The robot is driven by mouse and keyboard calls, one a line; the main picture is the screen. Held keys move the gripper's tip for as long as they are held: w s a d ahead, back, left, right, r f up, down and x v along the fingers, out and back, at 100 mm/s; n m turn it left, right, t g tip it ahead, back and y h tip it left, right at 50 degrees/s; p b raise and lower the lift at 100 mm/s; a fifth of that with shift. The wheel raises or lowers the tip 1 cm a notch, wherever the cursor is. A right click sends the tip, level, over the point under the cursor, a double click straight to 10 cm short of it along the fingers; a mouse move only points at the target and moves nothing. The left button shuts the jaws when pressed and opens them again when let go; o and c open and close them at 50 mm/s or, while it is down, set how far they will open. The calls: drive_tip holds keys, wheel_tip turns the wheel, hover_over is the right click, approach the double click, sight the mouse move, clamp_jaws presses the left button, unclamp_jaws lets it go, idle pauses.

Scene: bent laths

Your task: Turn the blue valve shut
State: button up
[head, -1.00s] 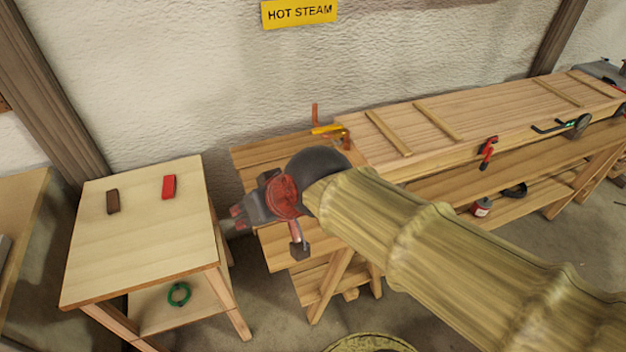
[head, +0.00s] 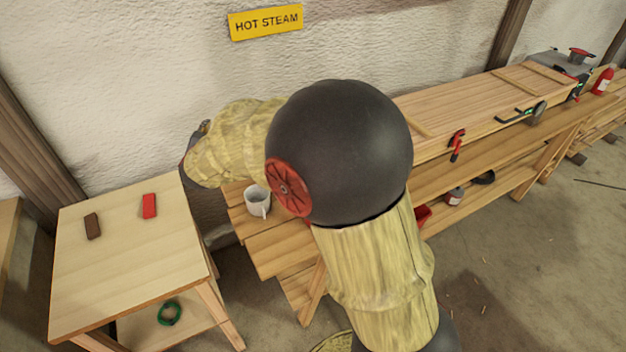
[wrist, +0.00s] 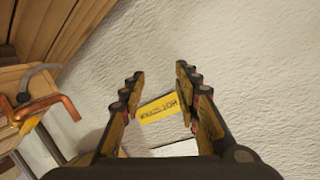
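I see no blue valve in either current view. A copper pipe (wrist: 48,106) with a yellow part (wrist: 30,124) on it shows at the left of the wrist view, by the wooden bench. The head view does not show this pipe now; my arm covers that part of the bench. My gripper (wrist: 160,75) is open and empty, its two fingers spread in front of the wall. The yellow HOT STEAM sign (wrist: 158,108) shows between the fingers, and also on the wall in the head view (head: 265,22). In the head view my gripper is mostly hidden by my arm.
A white mug (head: 257,201) stands on the slatted bench (head: 285,262) beside my arm. A small table (head: 125,262) at left holds a brown block (head: 92,226) and a red block (head: 149,206). A red clamp (head: 457,144) sits on the long bench's edge.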

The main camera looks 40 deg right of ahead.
drive_tip(key=s+d+f+m+g+h, duration=0.1)
drive_tip(key=d+f+m+g+h, duration=0.3)
drive_tip(key=d+f, duration=0.3)
drive_tip(key=s+d+f+m+g+h+p, duration=0.1)
drive_tip(key=s+d+f+m+g+h, duration=0.15)
drive_tip(key=s+f+g, duration=0.45)
drive_tip(key=s+d+f+m+g+h+p, duration=0.1)
drive_tip(key=s+d+f+m+g+h, duration=0.2)
drive_tip(key=s+g, duration=0.5)
drive_tip(key=shift+s+d+f+n+t+h+b, duration=0.1)
drive_tip(key=shift+s+d+n+t+h+b, duration=0.15)
drive_tip(key=shift+s+d+t, duration=0.6)
drive_tip(key=shift+s+d+r+n+t+h+b, duration=0.1)
drive_tip(key=shift+s+d+b, duration=0.25)
drive_tip(key=shift+d, duration=0.95)
drive_tip(key=shift+s+d+f+n+t+h+b, duration=0.1)
drive_tip(key=shift+s+d+t+h+b, duration=0.3)
drive_tip(key=shift+d, duration=0.7)
drive_tip(key=shift+s, duration=0.15)
drive_tip(key=c, duration=0.3)
clamp_jaws()
